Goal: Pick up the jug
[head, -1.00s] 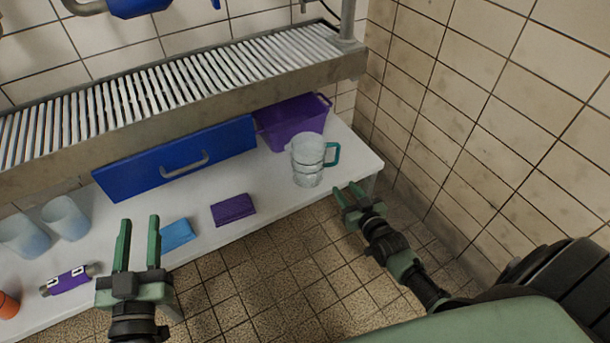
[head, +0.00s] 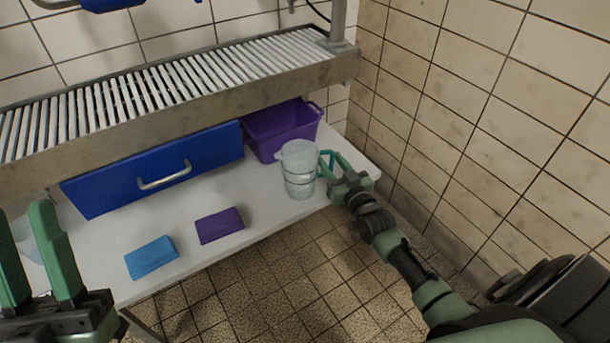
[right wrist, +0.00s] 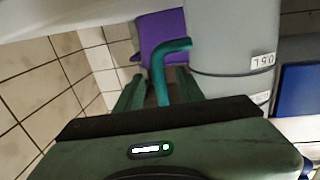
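The clear jug (head: 299,172) stands upright near the right end of the white table (head: 262,206). Its teal handle points right, towards my right gripper (head: 336,164). In the right wrist view the jug's grey-looking body (right wrist: 230,45) fills the upper right, and its teal handle (right wrist: 160,72) lies between the two green fingers of my right gripper (right wrist: 158,88). The fingers stand apart on either side of the handle with visible gaps; contact cannot be told. My left gripper (head: 28,240) is open and empty at the lower left, away from the jug.
A purple bin (head: 282,130) stands behind the jug. A slatted metal shelf (head: 160,95) overhangs the table's back, above a blue drawer front (head: 150,172). Blue (head: 151,258) and purple (head: 219,225) folded cloths lie left of the jug. A tiled wall (head: 450,130) rises on the right.

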